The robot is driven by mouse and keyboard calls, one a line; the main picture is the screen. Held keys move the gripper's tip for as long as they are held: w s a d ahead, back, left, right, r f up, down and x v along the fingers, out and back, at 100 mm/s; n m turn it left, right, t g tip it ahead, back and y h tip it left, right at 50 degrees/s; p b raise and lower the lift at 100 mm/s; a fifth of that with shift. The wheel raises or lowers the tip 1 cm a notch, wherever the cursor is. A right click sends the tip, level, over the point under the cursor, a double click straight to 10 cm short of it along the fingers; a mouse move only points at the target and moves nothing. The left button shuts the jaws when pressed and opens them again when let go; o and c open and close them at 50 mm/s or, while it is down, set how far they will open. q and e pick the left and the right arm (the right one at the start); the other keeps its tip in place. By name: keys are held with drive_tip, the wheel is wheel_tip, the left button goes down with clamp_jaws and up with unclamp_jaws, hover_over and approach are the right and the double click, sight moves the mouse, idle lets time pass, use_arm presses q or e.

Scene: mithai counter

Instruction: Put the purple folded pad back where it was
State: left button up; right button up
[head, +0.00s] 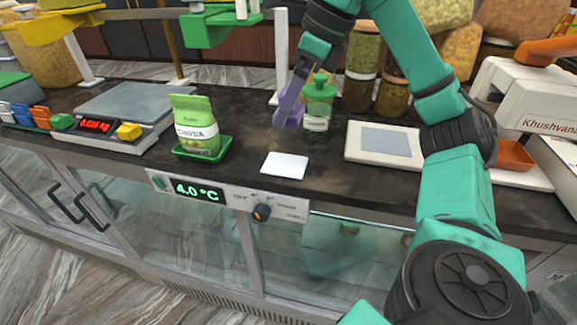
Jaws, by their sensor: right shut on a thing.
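The purple folded pad (288,116) is at the back middle of the dark counter, just left of a bottle with a green cap (317,100). My right gripper (292,98) reaches down from above and is shut on the pad. The fingers cover part of the pad. I cannot tell whether the pad touches the counter or hangs just above it. My left gripper is out of view.
A white card (285,165) lies in front of the pad. A green pouch (196,128) stands in a green tray (222,152) to the left. A scale (122,107) is further left. A white pad with a grey panel (360,155) is at right, with jars (361,55) behind.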

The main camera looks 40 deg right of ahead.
hover_over(278, 162)
drive_tip(key=d, duration=0.1)
drive_tip(key=f, duration=0.3)
drive_tip(key=f+b, duration=0.1)
drive_tip(key=f, duration=0.3)
drive_tip(key=shift+s+f, duration=0.2)
drive_tip(key=shift+f, duration=0.1)
drive_tip(key=shift+s+f, duration=0.35)
drive_tip(key=shift+f, duration=0.3)
drive_tip(key=shift+s+f, duration=0.3)
drive_tip(key=shift+f, duration=0.7)
drive_tip(key=shift+w+f+b, duration=0.2)
drive_tip(key=shift+w+b, duration=0.05)
drive_tip(key=shift+b, duration=0.05)
drive_tip(key=o, duration=1)
drive_tip(key=shift+a, duration=0.1)
drive_tip(key=shift+c, duration=0.2)
drive_tip(key=shift+o, duration=0.2)
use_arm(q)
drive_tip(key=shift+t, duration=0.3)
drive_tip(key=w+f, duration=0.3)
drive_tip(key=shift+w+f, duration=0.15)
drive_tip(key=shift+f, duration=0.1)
use_arm(e)
drive_tip(key=shift+s+r, duration=0.15)
